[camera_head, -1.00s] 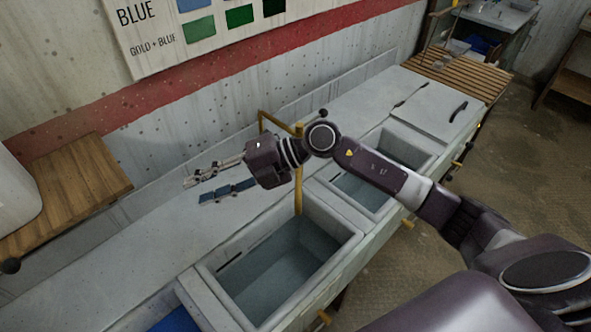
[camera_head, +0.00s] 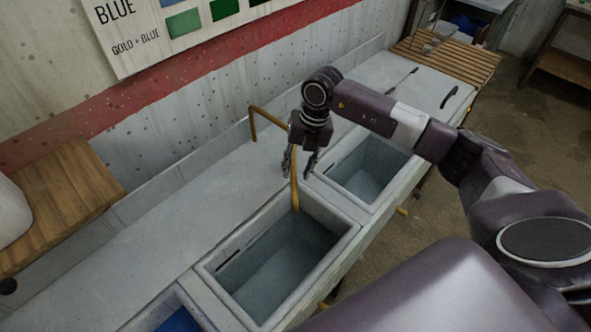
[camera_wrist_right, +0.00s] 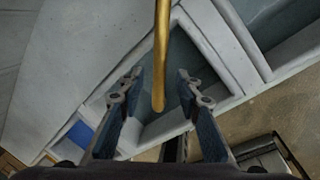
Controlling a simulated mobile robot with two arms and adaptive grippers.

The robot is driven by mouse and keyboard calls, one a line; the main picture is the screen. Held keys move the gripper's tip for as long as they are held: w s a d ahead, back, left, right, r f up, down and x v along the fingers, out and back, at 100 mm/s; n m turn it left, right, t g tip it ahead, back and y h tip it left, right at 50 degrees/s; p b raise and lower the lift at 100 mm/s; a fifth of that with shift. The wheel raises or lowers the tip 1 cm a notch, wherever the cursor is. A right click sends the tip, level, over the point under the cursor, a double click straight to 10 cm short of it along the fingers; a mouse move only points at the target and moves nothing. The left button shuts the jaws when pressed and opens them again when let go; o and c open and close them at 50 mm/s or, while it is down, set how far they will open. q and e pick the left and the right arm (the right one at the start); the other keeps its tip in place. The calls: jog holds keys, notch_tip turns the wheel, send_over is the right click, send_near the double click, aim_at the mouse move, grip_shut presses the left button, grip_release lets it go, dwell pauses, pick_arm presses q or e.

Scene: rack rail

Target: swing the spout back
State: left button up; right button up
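The brass spout (camera_head: 295,188) rises from the back of the counter, runs across behind my right gripper and drops down over the back right corner of the middle basin (camera_head: 280,262). My right gripper (camera_head: 299,172) points down with its fingers on either side of the spout's hanging part in the head view. In the right wrist view the spout (camera_wrist_right: 160,60) hangs between the two open fingers (camera_wrist_right: 155,88), with gaps on both sides. Part of the spout's top is hidden by my gripper. My left gripper is not in view.
A second basin (camera_head: 366,168) lies to the right, and part of one with blue inside (camera_head: 180,318) lies at the lower left. The counter top (camera_head: 150,235) left of the spout is clear.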

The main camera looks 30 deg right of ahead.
aim_at(294, 175)
jog(key=shift+w+a+f, duration=0.1)
jog(key=shift+a+f, duration=0.1)
jog(key=shift+f, duration=0.9)
jog(key=shift+c, duration=0.4)
grip_shut()
